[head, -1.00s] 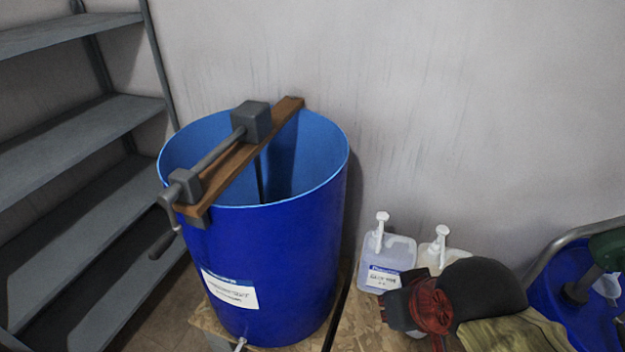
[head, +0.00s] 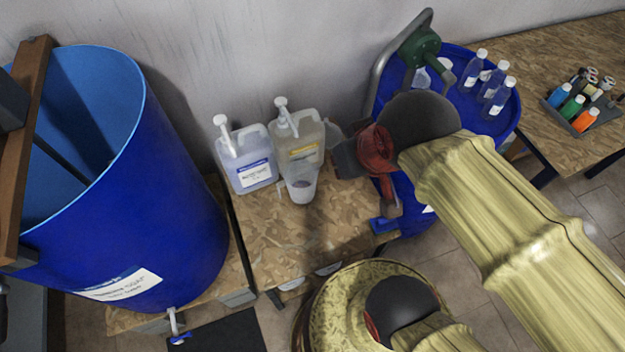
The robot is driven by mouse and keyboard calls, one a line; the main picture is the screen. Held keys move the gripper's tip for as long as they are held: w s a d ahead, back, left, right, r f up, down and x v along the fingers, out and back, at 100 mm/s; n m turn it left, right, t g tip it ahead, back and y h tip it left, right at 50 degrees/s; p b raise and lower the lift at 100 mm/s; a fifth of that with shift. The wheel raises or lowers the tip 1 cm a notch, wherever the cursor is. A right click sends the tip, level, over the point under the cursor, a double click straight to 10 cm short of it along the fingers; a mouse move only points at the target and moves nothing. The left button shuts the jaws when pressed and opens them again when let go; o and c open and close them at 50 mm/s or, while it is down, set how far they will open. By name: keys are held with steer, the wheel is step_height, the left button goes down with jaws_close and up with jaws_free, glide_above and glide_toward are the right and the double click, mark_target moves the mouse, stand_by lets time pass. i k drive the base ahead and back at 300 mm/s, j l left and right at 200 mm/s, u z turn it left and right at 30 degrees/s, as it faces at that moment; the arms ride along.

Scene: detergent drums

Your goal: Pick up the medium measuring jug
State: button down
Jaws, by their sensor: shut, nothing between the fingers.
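A clear, translucent measuring jug (head: 300,184) stands upright on the chipboard table (head: 290,235), in front of the right pump container. I cannot tell its size class from this view. Another clear vessel (head: 421,78) shows partly on the blue drum at the back, by the green pump. My gripper (head: 346,158), grey with a red body behind it, is to the right of the jug and apart from it in the picture. It is shut and empty. Its fingertips are hard to make out, and my wrist hides part of the area behind it.
Two pump containers (head: 246,160) (head: 298,138) stand behind the jug. A large open blue drum (head: 150,190) rises at the left. A blue drum (head: 462,115) with several bottles is at the back right, beside a table with a bottle caddy (head: 585,108). The table front is clear.

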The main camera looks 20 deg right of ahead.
mark_target(299, 176)
steer(key=l+u, duration=0.25)
steer(key=u, duration=0.15)
steer(key=l+u, duration=0.35)
steer(key=k+l+u, duration=0.1)
steer(key=u, duration=0.3)
